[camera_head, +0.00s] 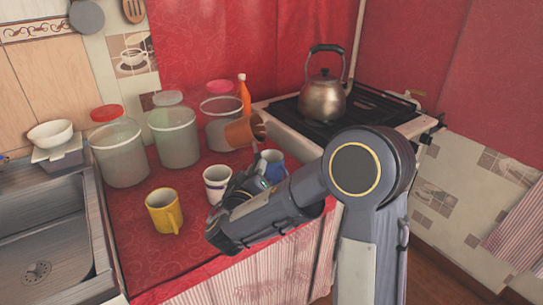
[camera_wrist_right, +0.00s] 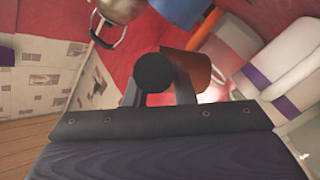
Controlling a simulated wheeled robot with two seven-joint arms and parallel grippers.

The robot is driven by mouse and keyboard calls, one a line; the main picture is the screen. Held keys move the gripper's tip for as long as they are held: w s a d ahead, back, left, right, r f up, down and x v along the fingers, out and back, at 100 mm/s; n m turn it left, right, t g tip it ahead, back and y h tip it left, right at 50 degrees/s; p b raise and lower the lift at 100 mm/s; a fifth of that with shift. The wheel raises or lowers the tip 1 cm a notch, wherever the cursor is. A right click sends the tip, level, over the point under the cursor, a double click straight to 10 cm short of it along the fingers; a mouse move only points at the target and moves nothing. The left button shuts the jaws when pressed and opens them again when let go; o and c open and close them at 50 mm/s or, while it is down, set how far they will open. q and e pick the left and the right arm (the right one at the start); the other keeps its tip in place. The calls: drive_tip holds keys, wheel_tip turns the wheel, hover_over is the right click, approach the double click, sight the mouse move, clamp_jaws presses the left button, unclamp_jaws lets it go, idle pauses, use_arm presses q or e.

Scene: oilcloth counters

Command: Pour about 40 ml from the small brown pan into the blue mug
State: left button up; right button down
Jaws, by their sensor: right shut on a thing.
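The small brown pan (camera_head: 240,132) is off the counter, tipped on its side with its mouth toward the right, above and slightly left of the blue mug. My right gripper (camera_head: 258,173) is shut on the pan's handle, just below it; the wrist view shows the pan (camera_wrist_right: 190,68) beyond the fingers (camera_wrist_right: 158,88) and a dark round handle end between them. The blue mug (camera_head: 272,162) stands upright on the red counter, partly hidden by my gripper. Its inside is not visible, and no stream of liquid shows. My left gripper is out of view.
A white patterned mug (camera_head: 217,180) stands close left of my gripper, a yellow mug (camera_head: 163,212) farther left. Several lidded jars (camera_head: 174,135) and an orange bottle (camera_head: 243,95) stand behind. A kettle (camera_head: 322,98) sits on the stove (camera_head: 283,120).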

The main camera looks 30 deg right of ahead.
drive_tip(key=shift+r, duration=0.1)
drive_tip(key=shift+n, duration=0.3)
drive_tip(key=shift+r+n+b, duration=0.15)
drive_tip(key=shift+n+b, duration=0.3)
drive_tip(key=shift+n, duration=0.15)
drive_tip(key=shift+r+n, duration=0.2)
drive_tip(key=shift+n, duration=0.9)
drive_tip(key=shift+w+r+n+g, duration=0.1)
drive_tip(key=shift+n+g, duration=0.2)
drive_tip(key=shift+n, duration=0.4)
drive_tip(key=shift+w+a+r+n, duration=0.15)
drive_tip(key=shift+w+a+n, duration=0.4)
drive_tip(key=shift+n, duration=0.25)
